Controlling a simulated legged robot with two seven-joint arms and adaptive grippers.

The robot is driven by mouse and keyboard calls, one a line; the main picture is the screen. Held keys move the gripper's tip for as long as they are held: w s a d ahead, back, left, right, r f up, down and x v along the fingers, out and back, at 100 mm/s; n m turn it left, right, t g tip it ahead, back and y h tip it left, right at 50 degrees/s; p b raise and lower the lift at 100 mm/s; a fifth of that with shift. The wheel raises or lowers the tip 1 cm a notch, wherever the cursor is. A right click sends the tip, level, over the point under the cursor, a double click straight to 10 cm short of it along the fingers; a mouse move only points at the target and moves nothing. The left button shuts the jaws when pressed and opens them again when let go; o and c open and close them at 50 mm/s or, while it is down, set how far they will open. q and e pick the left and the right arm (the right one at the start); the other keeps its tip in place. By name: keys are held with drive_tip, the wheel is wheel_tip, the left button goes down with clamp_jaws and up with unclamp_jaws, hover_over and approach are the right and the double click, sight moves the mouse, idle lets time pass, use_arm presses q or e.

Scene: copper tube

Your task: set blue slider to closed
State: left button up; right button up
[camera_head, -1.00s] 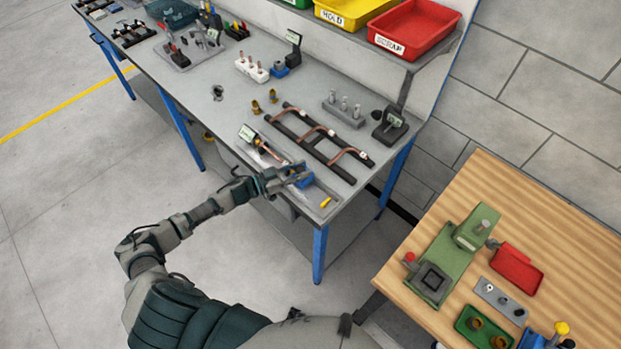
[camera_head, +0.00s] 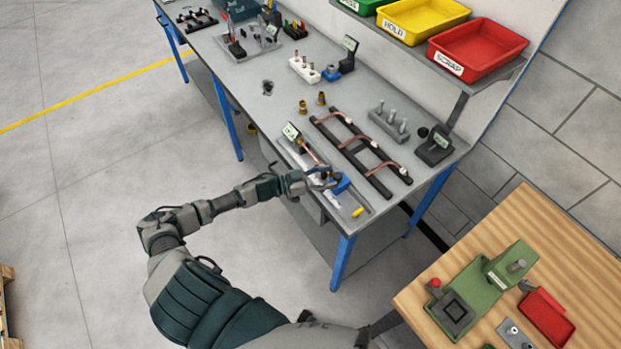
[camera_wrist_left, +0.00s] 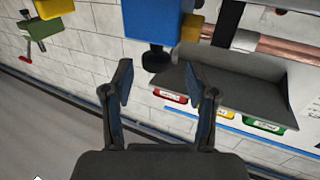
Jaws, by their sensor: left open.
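The blue slider (camera_head: 342,184) is a small blue block on the grey rail fixture (camera_head: 318,186) at the front edge of the workbench. A copper tube (camera_head: 309,150) lies along the fixture beyond it. My left gripper (camera_head: 330,178) is beside the blue slider, at its left, and partly overlaps it in this view. In the left wrist view the gripper (camera_wrist_left: 160,82) is open with nothing between its fingers. The blue block (camera_wrist_left: 152,20) stands ahead of the fingertips there, with a dark knob below it; I see no contact. My right gripper is out of view.
A yellow piece (camera_head: 357,212) sits at the fixture's near end. Behind it is a black rack (camera_head: 357,150) with bent copper tubes. A small display (camera_head: 291,132) stands at the fixture's far end. A wooden table (camera_head: 420,285) is at the lower right.

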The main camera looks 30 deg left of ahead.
use_arm(q)
drive_tip(key=v, duration=0.8)
drive_tip(key=shift+s+a, duration=0.2)
drive_tip(key=shift+a, duration=0.15)
drive_tip(key=s+a+f+n+y, duration=0.1)
drive_tip(key=a+f+n+y, duration=0.3)
drive_tip(key=f, duration=0.8)
drive_tip(key=s+a+f+n+y, duration=0.1)
drive_tip(key=s+a+f+y, duration=0.3)
drive_tip(key=f, duration=0.7)
drive_tip(key=s+d+f+n+g+y, duration=0.1)
drive_tip(key=s+f+g+y, duration=0.1)
drive_tip(key=s+f, duration=0.5)
drive_tip(key=s+d+f+n+g+y, duration=0.1)
drive_tip(key=s+f+g+y, duration=0.15)
drive_tip(key=f, duration=0.75)
drive_tip(key=s+d+f+g, duration=0.2)
drive_tip(key=s+d+f, duration=0.2)
drive_tip(key=s, duration=0.5)
drive_tip(key=s+d+f+g, duration=0.3)
drive_tip(key=s+d+f, duration=0.2)
drive_tip(key=s, duration=0.5)
drive_tip(key=s+d+f+g, duration=0.2)
drive_tip(key=s+d+f, duration=0.3)
drive_tip(key=s+d, duration=0.2)
drive_tip(key=s, duration=0.2)
drive_tip(key=shift+s, duration=0.25)
